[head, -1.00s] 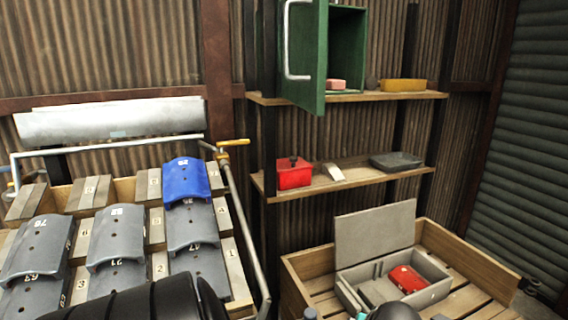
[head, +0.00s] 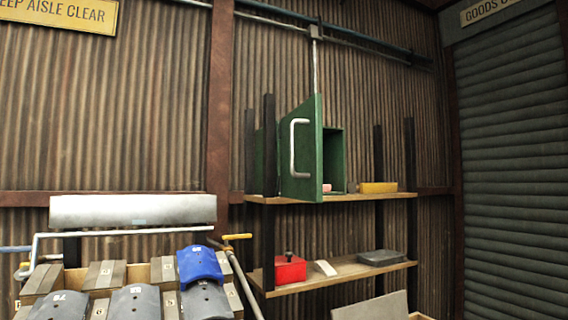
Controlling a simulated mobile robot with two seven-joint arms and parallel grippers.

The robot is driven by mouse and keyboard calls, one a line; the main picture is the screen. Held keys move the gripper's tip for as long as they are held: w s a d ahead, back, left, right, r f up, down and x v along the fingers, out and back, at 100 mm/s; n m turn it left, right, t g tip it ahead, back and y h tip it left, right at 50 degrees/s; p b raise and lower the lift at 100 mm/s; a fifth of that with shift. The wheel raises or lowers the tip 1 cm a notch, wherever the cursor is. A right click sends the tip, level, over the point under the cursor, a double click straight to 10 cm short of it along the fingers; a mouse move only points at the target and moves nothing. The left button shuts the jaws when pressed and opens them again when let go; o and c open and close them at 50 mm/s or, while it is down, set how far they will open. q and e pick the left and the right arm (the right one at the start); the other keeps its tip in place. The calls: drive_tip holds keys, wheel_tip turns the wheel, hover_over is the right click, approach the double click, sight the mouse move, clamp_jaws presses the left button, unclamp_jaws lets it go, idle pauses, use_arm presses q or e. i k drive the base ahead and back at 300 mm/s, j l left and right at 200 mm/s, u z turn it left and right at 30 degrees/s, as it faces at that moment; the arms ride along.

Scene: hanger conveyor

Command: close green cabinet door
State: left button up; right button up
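The green cabinet (head: 334,160) stands on the upper wall shelf, right of the picture's middle. Its green door (head: 309,165) is hinged open and swung out toward me, so the dark inside shows to its right. A pale curved handle (head: 293,147) is on the door's left-facing side. A small pink block (head: 327,187) sits at the cabinet's bottom, partly hidden by the door. Neither of my grippers shows in the head view now.
On the upper shelf (head: 352,198), a yellow block (head: 378,187) lies right of the cabinet. The lower shelf holds a red box (head: 290,269) and a grey flat case (head: 381,257). A rack of grey curved plates and one blue plate (head: 199,265) stands lower left.

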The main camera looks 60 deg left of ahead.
sight(301, 130)
drive_tip(key=k+l+u, duration=0.1)
drive_tip(key=u, duration=1.75)
